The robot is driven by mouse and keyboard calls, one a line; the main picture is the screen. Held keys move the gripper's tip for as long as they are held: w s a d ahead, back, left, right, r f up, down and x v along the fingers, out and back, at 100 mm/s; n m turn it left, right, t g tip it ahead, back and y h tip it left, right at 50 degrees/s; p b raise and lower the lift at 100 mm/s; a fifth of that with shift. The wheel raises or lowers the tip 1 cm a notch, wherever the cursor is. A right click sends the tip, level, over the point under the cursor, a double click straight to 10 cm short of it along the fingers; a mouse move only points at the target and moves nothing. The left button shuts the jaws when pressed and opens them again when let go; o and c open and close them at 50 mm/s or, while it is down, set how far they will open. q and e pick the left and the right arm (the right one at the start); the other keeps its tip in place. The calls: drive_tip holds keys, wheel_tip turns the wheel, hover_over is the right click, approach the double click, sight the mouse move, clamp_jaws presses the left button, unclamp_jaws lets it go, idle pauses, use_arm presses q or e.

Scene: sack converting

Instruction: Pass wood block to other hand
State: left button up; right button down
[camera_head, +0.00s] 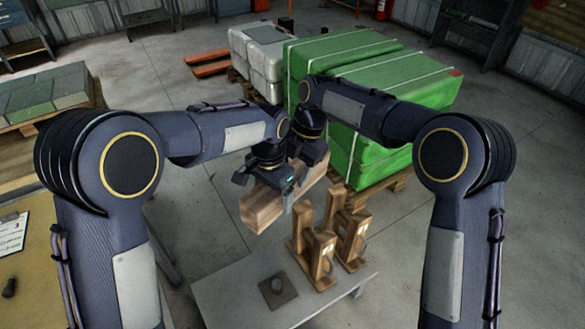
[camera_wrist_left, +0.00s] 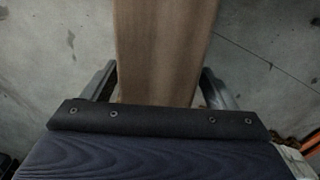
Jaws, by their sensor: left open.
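The wood block (camera_head: 262,208) is a long brown bar, held in the air beyond the small table and slanting away to the right. My left gripper (camera_head: 268,180) is over the near part of the block, with its jaws open. In the left wrist view, the block (camera_wrist_left: 165,45) runs between the two fingers of my left gripper (camera_wrist_left: 160,88), with a gap visible on the right side. My right gripper (camera_head: 313,155) is at the far part of the block, close beside the left one. Its fingertips are mostly hidden, but the block hangs from it.
A light grey table (camera_head: 235,300) below bears wooden stands (camera_head: 318,255) and a dark square plate (camera_head: 278,290). Wrapped green stacks (camera_head: 385,90) on a pallet stand close behind the right arm. A yellowish bench (camera_head: 75,285) is at left. Grey floor lies open at right.

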use_arm(q)
drive_tip(key=r, duration=0.7)
drive_tip(key=shift+d, duration=0.25)
drive_tip(key=shift+r, duration=0.25)
drive_tip(key=shift+s+a+r, duration=0.1)
drive_tip(key=shift+a, duration=0.15)
drive_tip(key=s+a+r+n+t+h, duration=0.1)
drive_tip(key=s+a+r+n+h, duration=0.1)
drive_tip(key=s+a, duration=0.4)
drive_tip(key=s+a+r+n+t+h, duration=0.1)
drive_tip(key=s+a+r+n, duration=0.15)
drive_tip(key=s+a, duration=0.4)
drive_tip(key=s+a+f+n+t, duration=0.1)
drive_tip(key=s+f+n, duration=0.1)
drive_tip(key=s, duration=0.4)
drive_tip(key=s+a+f+n+t, duration=0.1)
drive_tip(key=s+f+n+t, duration=0.1)
drive_tip(key=s, duration=0.4)
drive_tip(key=shift+s+a+f+n+t+h, duration=0.3)
drive_tip(key=shift+s+a+f+n+h, duration=0.1)
drive_tip(key=shift+f+n, duration=0.25)
drive_tip(key=shift+w, duration=0.1)
